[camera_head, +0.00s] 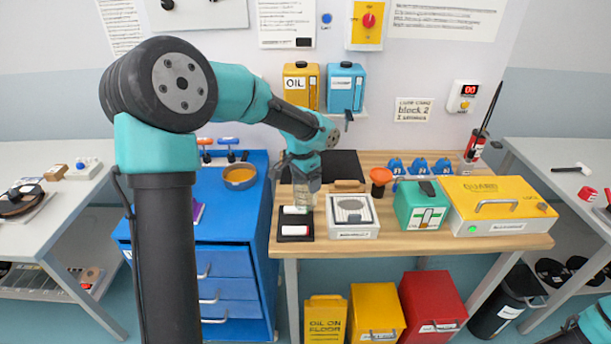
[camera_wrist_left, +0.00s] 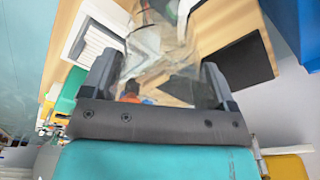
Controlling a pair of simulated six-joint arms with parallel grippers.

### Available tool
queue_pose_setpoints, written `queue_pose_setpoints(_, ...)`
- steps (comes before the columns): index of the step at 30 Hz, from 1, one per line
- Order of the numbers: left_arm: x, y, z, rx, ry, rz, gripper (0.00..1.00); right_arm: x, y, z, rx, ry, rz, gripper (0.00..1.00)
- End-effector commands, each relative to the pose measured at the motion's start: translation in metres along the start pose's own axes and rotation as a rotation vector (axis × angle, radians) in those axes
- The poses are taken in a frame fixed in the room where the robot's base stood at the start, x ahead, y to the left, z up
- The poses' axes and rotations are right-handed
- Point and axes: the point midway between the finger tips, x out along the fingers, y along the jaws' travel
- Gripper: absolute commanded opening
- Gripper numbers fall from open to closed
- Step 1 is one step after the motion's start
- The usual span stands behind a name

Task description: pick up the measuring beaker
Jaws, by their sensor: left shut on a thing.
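The measuring beaker (camera_head: 306,200) is a clear, see-through vessel at the left end of the wooden bench, beside the white box. My left gripper (camera_head: 305,181) comes down on it from above and is shut on it. In the left wrist view the clear beaker (camera_wrist_left: 160,62) lies between the two dark fingers of the left gripper (camera_wrist_left: 158,80). I cannot tell whether the beaker's base touches the bench. My right gripper is out of view.
A black tray (camera_head: 296,239) with white rolls is just in front of the beaker. A white box (camera_head: 352,231), a green case (camera_head: 421,208) and a yellow case (camera_head: 495,190) stand to the right. A blue drawer cabinet (camera_head: 235,262) with a pan (camera_head: 239,181) is left.

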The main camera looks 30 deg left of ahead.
Motion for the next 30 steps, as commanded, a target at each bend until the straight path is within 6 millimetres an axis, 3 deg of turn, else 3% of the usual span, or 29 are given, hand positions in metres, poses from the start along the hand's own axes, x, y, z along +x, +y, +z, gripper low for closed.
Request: queue_pose_setpoints(30,-0.009,0.014,0.001,-0.016,-0.001,-0.001,0.56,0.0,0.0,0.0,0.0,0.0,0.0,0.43)
